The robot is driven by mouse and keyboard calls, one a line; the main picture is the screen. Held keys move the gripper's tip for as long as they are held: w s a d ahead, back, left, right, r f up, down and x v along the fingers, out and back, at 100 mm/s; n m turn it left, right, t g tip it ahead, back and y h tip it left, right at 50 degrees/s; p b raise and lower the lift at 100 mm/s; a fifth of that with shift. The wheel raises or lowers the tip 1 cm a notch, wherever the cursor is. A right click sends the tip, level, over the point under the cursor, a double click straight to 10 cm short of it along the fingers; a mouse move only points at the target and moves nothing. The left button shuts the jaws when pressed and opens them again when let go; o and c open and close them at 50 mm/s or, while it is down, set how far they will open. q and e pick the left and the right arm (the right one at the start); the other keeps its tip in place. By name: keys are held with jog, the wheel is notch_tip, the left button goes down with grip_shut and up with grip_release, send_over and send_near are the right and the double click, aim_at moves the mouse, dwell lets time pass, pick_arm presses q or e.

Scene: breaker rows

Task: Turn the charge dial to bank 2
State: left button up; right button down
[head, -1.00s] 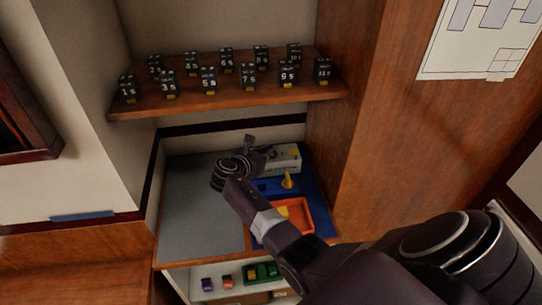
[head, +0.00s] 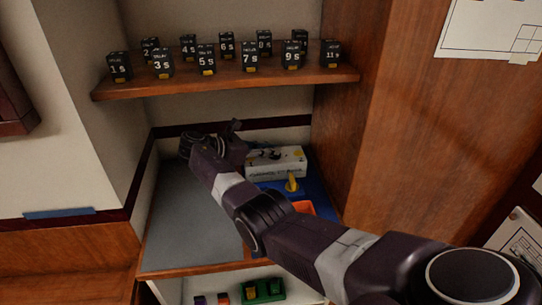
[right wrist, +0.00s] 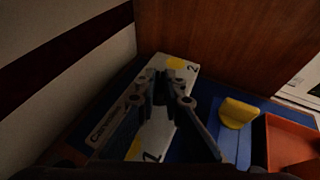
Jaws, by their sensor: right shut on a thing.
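The white control box (head: 285,168) stands at the back of the lower shelf, with printed lettering on its front. In the right wrist view the box (right wrist: 182,68) has a "2" by a yellow spot at its far end and a "1" by another at its near end. My right gripper (right wrist: 168,78) is over the middle of the box, shut on a small dark part between its fingertips, which seems to be the charge dial. The fingers hide most of the dial, so I cannot tell its pointing. In the head view my right gripper (head: 236,135) is beside the box's left end.
The grey mat (head: 185,225) on the left is clear. Several black numbered blocks stand on the upper shelf (head: 225,83), above my arm.

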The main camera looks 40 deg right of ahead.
jog(key=shift+f, duration=0.1)
dwell(0.4)
jog(key=c, duration=2)
grip_release()
jog(key=shift+c, duration=0.2)
jog(key=shift+a, duration=0.1)
jog(key=v, duration=1.2)
